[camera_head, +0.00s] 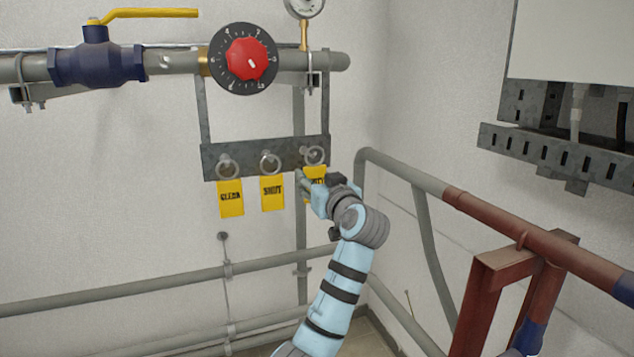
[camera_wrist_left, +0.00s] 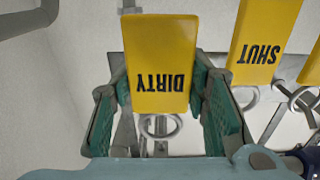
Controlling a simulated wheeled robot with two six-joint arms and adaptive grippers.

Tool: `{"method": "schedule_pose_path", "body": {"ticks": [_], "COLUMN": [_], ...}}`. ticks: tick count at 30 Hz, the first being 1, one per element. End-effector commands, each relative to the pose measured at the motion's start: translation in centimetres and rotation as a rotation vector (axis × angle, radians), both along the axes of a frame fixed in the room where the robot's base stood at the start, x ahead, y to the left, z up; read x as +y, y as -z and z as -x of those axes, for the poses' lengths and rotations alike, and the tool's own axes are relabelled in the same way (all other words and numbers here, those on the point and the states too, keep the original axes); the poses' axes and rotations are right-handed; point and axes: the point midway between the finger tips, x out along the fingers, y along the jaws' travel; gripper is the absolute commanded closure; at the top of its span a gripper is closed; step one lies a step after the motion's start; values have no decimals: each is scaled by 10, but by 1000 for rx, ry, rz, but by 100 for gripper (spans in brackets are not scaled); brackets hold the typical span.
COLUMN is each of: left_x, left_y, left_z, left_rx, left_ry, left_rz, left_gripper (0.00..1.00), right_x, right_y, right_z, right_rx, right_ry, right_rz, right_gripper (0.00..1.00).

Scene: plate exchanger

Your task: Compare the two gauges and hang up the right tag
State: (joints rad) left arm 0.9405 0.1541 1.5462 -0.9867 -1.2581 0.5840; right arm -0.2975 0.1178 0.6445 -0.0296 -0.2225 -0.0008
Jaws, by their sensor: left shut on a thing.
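Three yellow tags hang by rings from a grey hook rail (camera_head: 245,156) in the head view. They read CLEAN (camera_head: 230,205), SHUT (camera_head: 272,193) and DIRTY (camera_head: 316,172). My left gripper (camera_head: 308,190) is at the DIRTY tag, the rightmost, and partly covers it. The left wrist view shows the DIRTY tag (camera_wrist_left: 160,45) upside down between the two green-padded fingers (camera_wrist_left: 160,95), which are shut on it. Its ring still appears at the rail. The SHUT tag (camera_wrist_left: 264,40) is beside it. One gauge (camera_head: 304,6) shows, cut off at the top; its reading is unclear.
A red knob on a black dial (camera_head: 246,60) and a blue valve with a yellow lever (camera_head: 96,58) sit on the pipe above the rail. Grey pipes (camera_head: 150,290) run below. A rust-red pipe (camera_head: 540,240) and frame stand at the right, under a grey bracket (camera_head: 545,160).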

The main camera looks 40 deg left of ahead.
Motion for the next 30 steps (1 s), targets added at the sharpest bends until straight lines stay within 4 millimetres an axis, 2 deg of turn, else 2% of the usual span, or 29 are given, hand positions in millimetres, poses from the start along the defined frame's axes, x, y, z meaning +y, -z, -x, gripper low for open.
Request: {"method": "schedule_pose_path", "body": {"ticks": [16,25,30], "left_x": [19,19,9], "left_y": [0,-1,-2], "left_z": [-11,-10,-6], "left_rx": [-1,-1,-3], "left_ry": [0,0,1], "left_rz": [0,0,-1], "left_gripper": [84,84,84], "right_x": [0,0,0], "right_y": [-2,-2,-3], "right_z": [-11,-9,-4], "right_rx": [-15,-13,-5], "right_ry": [0,0,0], "right_rz": [0,0,0], "right_gripper": [60,60,60]}}
